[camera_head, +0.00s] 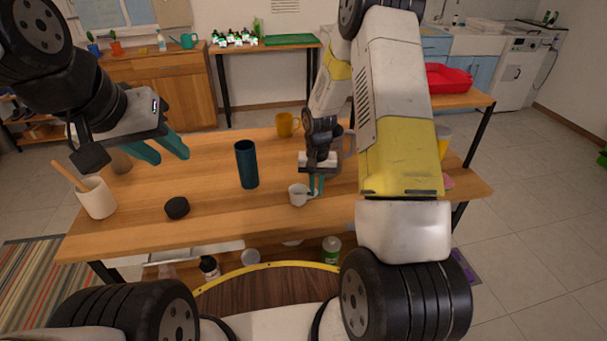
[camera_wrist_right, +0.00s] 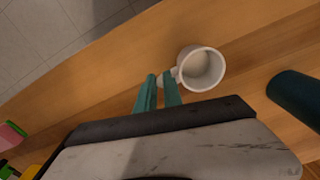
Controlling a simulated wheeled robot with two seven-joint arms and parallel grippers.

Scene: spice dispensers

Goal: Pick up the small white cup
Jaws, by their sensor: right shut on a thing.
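The small white cup (camera_head: 297,195) stands upright on the wooden table near its front edge. It also shows in the right wrist view (camera_wrist_right: 201,68), with its open top facing the camera. My right gripper (camera_head: 315,190) is at the cup's right side, its teal fingers (camera_wrist_right: 161,88) shut on the cup's handle. I cannot tell whether the cup is touching the table or just above it. My left gripper (camera_head: 172,148) is open and empty, above the left part of the table.
A dark teal cylinder (camera_head: 246,165) stands left of the cup, with a black round lid (camera_head: 177,207) further left. A white crock (camera_head: 97,198) with a wooden utensil is at the left end. A yellow mug (camera_head: 287,124) stands behind. Clear table lies between the lid and the cup.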

